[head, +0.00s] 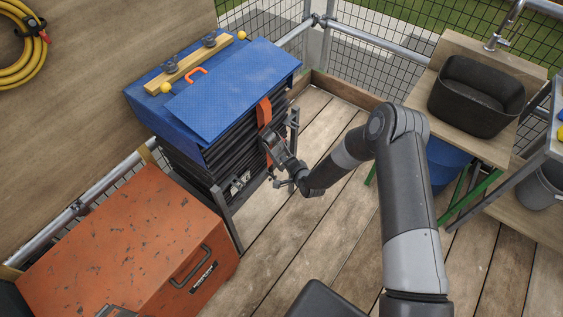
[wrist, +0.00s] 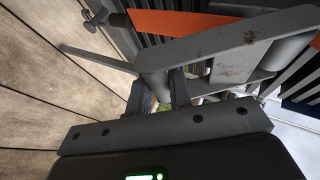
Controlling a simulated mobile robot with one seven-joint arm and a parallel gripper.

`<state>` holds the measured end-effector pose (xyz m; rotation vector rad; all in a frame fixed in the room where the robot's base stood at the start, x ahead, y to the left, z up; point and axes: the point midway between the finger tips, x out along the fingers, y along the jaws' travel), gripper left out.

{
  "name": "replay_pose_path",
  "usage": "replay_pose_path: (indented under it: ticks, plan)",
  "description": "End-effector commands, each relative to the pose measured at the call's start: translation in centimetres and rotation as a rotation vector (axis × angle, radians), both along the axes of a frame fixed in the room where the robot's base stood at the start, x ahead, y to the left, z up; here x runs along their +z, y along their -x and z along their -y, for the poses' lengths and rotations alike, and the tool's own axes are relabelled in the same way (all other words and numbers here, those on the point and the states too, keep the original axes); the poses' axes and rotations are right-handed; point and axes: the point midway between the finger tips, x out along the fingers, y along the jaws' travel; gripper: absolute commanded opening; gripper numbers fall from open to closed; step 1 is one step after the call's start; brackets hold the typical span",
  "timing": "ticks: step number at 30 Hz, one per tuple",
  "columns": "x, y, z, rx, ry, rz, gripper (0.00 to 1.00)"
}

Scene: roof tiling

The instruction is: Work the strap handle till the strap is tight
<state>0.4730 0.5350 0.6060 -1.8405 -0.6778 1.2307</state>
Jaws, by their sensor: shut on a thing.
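The orange strap (head: 264,114) runs down the right side of a stack of dark tiles and passes under the blue cover. In the wrist view the strap (wrist: 185,22) crosses the top. The strap handle (wrist: 225,42) looks like a worn grey metal bar, slanting up to the right just ahead of the fingers. My gripper (head: 277,156) is at the stack's right side, below the visible strap, and shut on the handle. In the wrist view the fingers (wrist: 159,88) reach the bar's left end; the exact contact is partly hidden. In the head view my wrist hides most of the handle.
The stack stands in a grey metal frame (head: 237,228). An orange chest (head: 130,245) stands at front left. A bench with a black basin (head: 476,98) is at right. Plank floor is clear between.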

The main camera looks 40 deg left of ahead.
Motion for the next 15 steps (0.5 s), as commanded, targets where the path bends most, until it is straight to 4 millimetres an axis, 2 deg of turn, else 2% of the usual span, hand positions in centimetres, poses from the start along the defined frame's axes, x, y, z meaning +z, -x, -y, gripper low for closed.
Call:
replay_pose_path:
  ticks: [6,15]
  plan:
    - [1.9,0.1,1.7,0.003,0.209,0.001,0.00]
    - [4.1,0.2,3.1,0.004,0.438,0.002,0.00]
